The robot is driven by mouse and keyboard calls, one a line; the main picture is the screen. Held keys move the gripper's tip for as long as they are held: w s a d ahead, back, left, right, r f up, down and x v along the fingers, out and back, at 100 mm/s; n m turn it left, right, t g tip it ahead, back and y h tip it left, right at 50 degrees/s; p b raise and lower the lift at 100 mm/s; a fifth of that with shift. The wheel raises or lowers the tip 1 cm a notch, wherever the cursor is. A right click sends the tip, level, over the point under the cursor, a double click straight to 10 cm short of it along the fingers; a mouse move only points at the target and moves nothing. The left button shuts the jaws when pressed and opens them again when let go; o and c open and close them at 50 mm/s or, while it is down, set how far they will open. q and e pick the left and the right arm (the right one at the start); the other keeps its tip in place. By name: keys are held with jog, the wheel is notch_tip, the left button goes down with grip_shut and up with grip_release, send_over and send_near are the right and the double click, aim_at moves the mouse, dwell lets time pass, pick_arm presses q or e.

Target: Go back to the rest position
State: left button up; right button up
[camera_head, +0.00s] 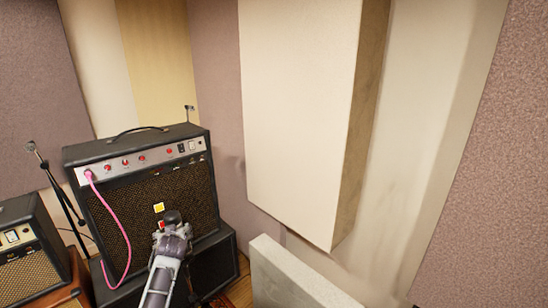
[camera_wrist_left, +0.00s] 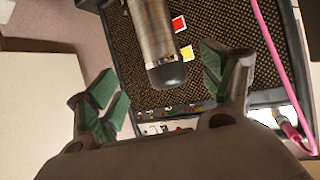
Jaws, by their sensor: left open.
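My left gripper (camera_head: 173,231) is in front of the large black amp (camera_head: 150,195), its arm coming up from the bottom edge. In the left wrist view my left gripper (camera_wrist_left: 160,70) is open, with its green-padded fingers well apart. A metallic cylinder with a black rounded end, possibly a microphone, (camera_wrist_left: 160,45) shows between the fingers, with gaps on both sides. A dark knob (camera_head: 172,215) shows at the gripper in the head view. My right gripper is not in view.
A pink cable (camera_head: 121,228) hangs from the amp's panel. A yellow square (camera_head: 158,207) marks its grille. A smaller amp (camera_head: 25,258) and a dark stand (camera_head: 62,195) are at left. A pale hanging panel (camera_head: 298,110) and a low pale block (camera_head: 290,275) are at right.

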pick_arm(q)
jog(key=w+d+f+m+t+h, duration=0.1)
jog(key=w+d+f+m+h, duration=0.2)
jog(key=f, duration=0.6)
jog(key=d+f+m+t+h, duration=0.1)
jog(key=d+f+m, duration=0.35)
jog(key=f, duration=0.45)
jog(key=s+d+f+g+h, duration=0.1)
jog(key=s+d+f+g, duration=0.15)
jog(key=s+f, duration=0.65)
jog(key=s+d+f+g+h, duration=0.1)
jog(key=s+d+f, duration=0.35)
jog(key=f, duration=0.85)
jog(key=s+d+f+g, duration=0.1)
jog(key=s+f+g, duration=0.1)
jog(key=s+f, duration=0.75)
jog(key=s+d+f+g, duration=0.15)
jog(key=s+f, duration=0.45)
jog(key=s, duration=0.7)
jog(key=s+f+g, duration=0.2)
jog(key=s+f, duration=0.1)
jog(key=s, duration=1.1)
jog(key=s+f+g, duration=0.2)
jog(key=s+f, duration=0.1)
jog(key=s, duration=1.1)
jog(key=shift+s+d+m+g+h, duration=0.3)
jog(key=shift+d+m, duration=0.1)
jog(key=shift+m, duration=0.05)
